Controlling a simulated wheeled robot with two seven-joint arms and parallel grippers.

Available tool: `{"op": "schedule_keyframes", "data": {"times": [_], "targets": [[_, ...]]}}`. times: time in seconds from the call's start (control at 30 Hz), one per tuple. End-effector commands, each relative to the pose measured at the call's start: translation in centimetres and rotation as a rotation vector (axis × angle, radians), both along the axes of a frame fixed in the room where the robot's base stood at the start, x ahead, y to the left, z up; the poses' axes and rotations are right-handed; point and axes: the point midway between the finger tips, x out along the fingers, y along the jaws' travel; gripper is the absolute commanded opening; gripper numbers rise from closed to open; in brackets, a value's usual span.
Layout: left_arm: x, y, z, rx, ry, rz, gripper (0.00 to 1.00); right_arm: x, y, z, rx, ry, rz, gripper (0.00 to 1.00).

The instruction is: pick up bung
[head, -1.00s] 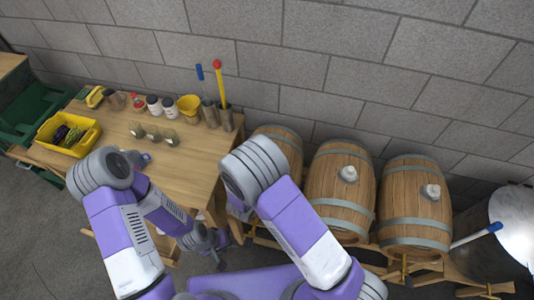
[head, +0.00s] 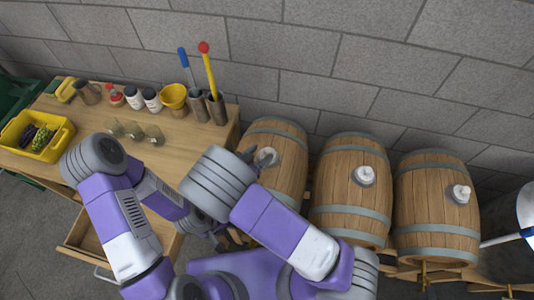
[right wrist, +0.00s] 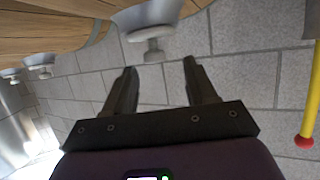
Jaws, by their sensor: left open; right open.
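Three barrels carry pale bungs on top: the left bung (head: 265,157), the middle bung (head: 365,175) and the right bung (head: 461,194). My right gripper (head: 250,158) is mostly hidden behind its own wrist in the head view; a dark finger shows beside the left bung. In the right wrist view my right gripper (right wrist: 160,72) is open and empty, and the nearest bung (right wrist: 152,52) is just beyond the gap between its fingertips, apart from them. My left gripper (head: 224,238) is open, low beside the table, partly hidden by my arms.
The left barrel (head: 290,180) stands close to the wooden table (head: 200,150). The table holds a yellow crate (head: 60,140), jars, glasses, a yellow bucket (head: 173,97) and tall holders with a red-tipped yellow rod (head: 208,72). A drawer (head: 90,240) is open. A block wall is behind.

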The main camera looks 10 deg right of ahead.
Motion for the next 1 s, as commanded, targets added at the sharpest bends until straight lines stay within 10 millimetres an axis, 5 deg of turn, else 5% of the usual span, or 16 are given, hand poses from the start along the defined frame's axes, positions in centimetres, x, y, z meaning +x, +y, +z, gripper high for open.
{"op": "schedule_keyframes", "data": {"times": [0.5, 0.77, 1.0], "targets": [[0.0, 0.0, 0.2, 0.0, 0.001, 0.0, 0.43, 4.0, -4.5, -2.6, -0.001, 0.001, -0.001, 0.56], [0.0, 0.0, 0.2, 0.0, 0.001, 0.0, 0.43, 4.2, -4.7, -2.8, 0.001, 0.0, 0.001, 0.56], [0.0, 0.0, 0.2, 0.0, 0.001, 0.0, 0.43, 4.2, -4.7, -2.8, 0.001, 0.0, 0.001, 0.24]]}}
